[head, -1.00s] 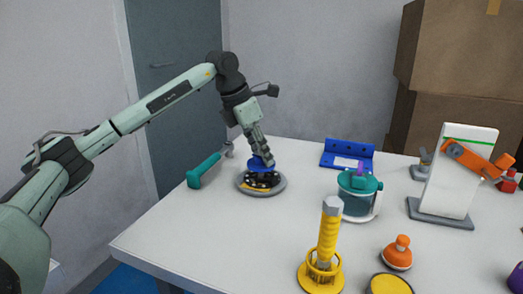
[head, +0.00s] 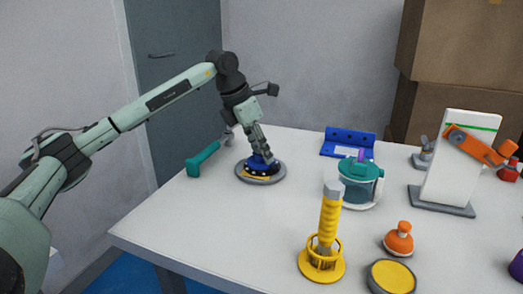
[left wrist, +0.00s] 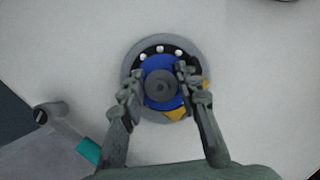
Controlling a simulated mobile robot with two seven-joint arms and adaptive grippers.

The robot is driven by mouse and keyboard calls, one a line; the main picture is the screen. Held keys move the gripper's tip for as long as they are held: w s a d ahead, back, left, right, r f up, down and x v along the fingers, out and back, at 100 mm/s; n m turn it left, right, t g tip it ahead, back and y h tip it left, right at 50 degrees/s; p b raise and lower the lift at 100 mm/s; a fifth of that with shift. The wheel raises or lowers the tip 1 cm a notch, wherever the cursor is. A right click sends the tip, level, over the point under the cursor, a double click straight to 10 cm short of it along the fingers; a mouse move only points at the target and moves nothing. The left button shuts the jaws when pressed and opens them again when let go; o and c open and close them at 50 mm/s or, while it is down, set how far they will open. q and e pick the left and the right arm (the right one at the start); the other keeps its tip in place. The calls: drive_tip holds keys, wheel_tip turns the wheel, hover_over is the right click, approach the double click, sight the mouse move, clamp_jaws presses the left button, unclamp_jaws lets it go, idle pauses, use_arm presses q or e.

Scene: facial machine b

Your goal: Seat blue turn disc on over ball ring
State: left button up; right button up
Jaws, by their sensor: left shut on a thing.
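The blue turn disc (left wrist: 164,92) with a grey round knob (left wrist: 160,86) at its centre shows in the left wrist view. It sits low over the ball ring, whose white balls (left wrist: 161,49) show along its far side on a round grey base (left wrist: 128,67). A yellow patch (left wrist: 175,114) shows at the near side. My left gripper (left wrist: 159,84) is shut on the blue turn disc, with a finger on either side of it. In the head view the disc (head: 260,160) is partly hidden by the left gripper (head: 267,154) above it. My right gripper is not in view.
A teal-handled hammer (head: 203,159) lies left of the base. To the right are a blue bracket (head: 349,136), a teal-lidded jar (head: 360,182), a yellow caged post (head: 328,232), an orange knob (head: 399,239) and a white stand (head: 456,157). The table's front left is clear.

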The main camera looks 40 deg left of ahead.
use_arm(q)
drive_tip(key=shift+f, duration=0.25)
idle(0.3)
drive_tip(key=o, duration=1.1)
drive_tip(key=v, duration=1.2)
